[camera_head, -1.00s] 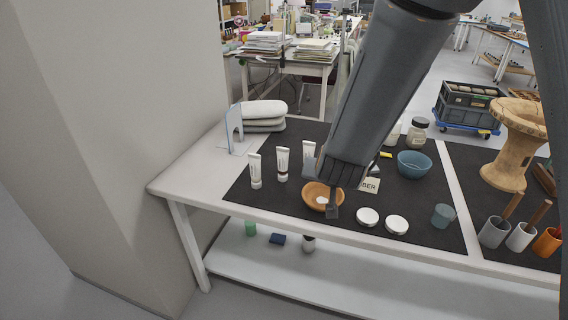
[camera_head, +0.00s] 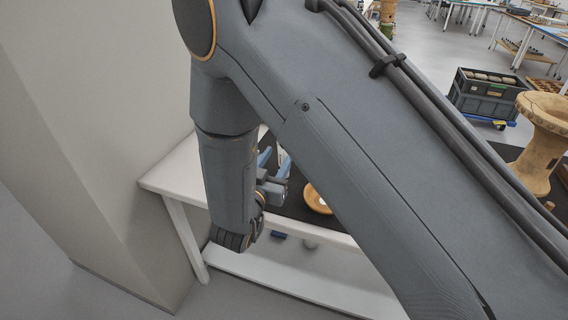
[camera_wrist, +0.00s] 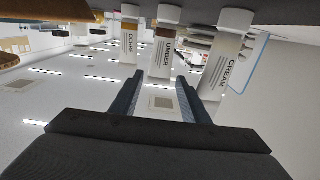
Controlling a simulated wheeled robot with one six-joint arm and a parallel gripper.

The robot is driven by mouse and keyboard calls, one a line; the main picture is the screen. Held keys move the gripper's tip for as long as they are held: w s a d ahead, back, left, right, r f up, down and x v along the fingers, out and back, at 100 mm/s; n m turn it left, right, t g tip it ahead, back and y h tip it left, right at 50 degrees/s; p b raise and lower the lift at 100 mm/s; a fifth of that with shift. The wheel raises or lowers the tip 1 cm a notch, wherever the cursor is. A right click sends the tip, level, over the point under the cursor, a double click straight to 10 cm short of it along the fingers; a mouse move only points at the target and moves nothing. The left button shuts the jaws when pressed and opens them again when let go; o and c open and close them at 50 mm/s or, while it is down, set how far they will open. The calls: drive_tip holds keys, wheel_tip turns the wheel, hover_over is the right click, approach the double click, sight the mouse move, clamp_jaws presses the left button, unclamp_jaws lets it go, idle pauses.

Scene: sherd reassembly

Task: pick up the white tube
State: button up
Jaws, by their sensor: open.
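Three white tubes stand in a row in the wrist view, which looks upside down. They are labelled OCHRE (camera_wrist: 129,45), UMBER (camera_wrist: 163,50) and CREAM (camera_wrist: 225,68), so I cannot tell which one the task means. My gripper (camera_wrist: 161,80) is open, with one finger on each side of the line to the UMBER tube. I cannot tell whether that tube is between the fingertips or beyond them. In the head view my gripper (camera_head: 275,164) is over the table's left part, and my arm hides most of the tubes.
The white table (camera_head: 170,180) has its left end beside a wall (camera_head: 90,110). A wooden bowl (camera_head: 314,199) shows partly behind my arm. A blue-edged upright stand (camera_wrist: 248,68) is near the CREAM tube. A large wooden spool-like piece (camera_head: 540,140) stands at the right.

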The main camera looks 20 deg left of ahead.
sight(284, 155)
drive_tip(key=w, duration=0.3)
drive_tip(key=w+p, duration=0.1)
drive_tip(key=w, duration=0.1)
drive_tip(key=shift+w+d+r, duration=0.15)
drive_tip(key=shift+d, duration=0.1)
drive_tip(key=c, duration=0.8)
drive_tip(key=shift+r, duration=0.1)
wheel_tip(284, 155, up, 10)
drive_tip(key=shift+f+b, duration=0.1)
drive_tip(key=shift+b, duration=0.3)
